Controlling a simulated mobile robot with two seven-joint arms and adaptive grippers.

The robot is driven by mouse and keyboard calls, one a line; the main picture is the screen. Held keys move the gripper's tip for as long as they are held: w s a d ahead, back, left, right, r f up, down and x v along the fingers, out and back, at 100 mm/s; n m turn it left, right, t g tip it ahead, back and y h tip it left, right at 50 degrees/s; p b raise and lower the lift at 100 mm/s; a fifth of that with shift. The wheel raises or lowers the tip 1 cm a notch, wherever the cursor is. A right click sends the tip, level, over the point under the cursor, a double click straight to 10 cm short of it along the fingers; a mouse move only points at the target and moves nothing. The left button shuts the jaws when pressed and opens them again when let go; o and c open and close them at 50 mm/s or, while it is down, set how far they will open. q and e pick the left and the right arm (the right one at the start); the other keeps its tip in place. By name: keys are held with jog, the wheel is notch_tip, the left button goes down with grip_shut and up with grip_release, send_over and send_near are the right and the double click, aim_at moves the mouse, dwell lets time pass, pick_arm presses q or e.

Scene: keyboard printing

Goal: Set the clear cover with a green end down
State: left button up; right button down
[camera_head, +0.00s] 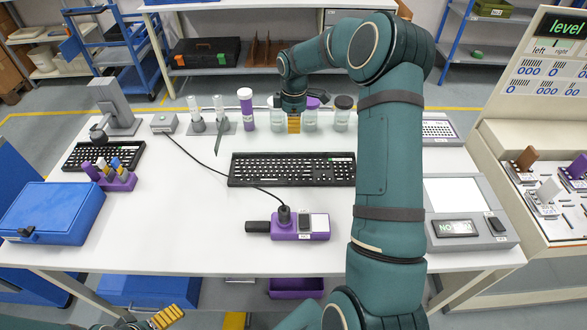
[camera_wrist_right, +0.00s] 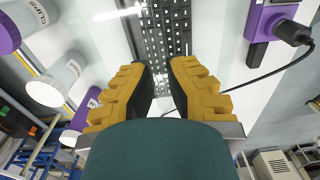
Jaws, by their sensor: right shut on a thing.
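My right gripper (camera_head: 293,124) reaches over the back of the white table and points down, behind the black keyboard (camera_head: 285,169). It is shut on the clear cover, which is so transparent that its body hardly shows. A thin grey-green piece (camera_head: 219,139) to the gripper's left looks like the cover's green end. In the right wrist view, the yellow fingers (camera_wrist_right: 161,84) have a gap between their tips, with the keyboard (camera_wrist_right: 165,35) beyond. I cannot tell whether the cover touches the table. My left gripper (camera_head: 168,317) shows only in part at the bottom edge.
White-lidded and purple-lidded jars (camera_head: 246,110) and clear tubes (camera_head: 195,112) line the table's back. A purple device (camera_head: 288,228) with a black cable lies in front of the keyboard. A blue case (camera_head: 52,212) is at left, a grey scanner-like unit (camera_head: 470,236) at right.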

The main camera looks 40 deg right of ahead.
jog(key=shift+w+d+f+b, duration=0.15)
jog(key=shift+f+b, duration=0.1)
jog(key=shift+f, duration=0.3)
jog(key=shift+w+d+f+b, duration=0.15)
jog(key=shift+f+b, duration=0.1)
jog(key=shift+f, duration=0.3)
jog(key=shift+s+a+f+b, duration=0.2)
jog(key=shift+a+b, duration=0.1)
jog(key=shift+b, duration=0.25)
pick_arm(q)
jog(key=f, duration=0.3)
jog(key=f+b, duration=0.1)
jog(key=shift+s+d+f, duration=0.1)
jog(key=shift+d+f, duration=0.2)
jog(key=shift+f, duration=0.05)
pick_arm(e)
notch_tip(320, 180, down, 10)
jog(key=shift+w+d+f, duration=0.1)
jog(key=shift+w+d, duration=0.05)
pick_arm(q)
jog(key=shift+s+f+b, duration=0.15)
jog(key=shift+f+b, duration=0.2)
jog(key=shift+b, duration=0.1)
pick_arm(e)
jog(key=shift+f, duration=0.55)
jog(key=c, duration=1.1)
grip_release()
jog(key=shift+c, duration=0.2)
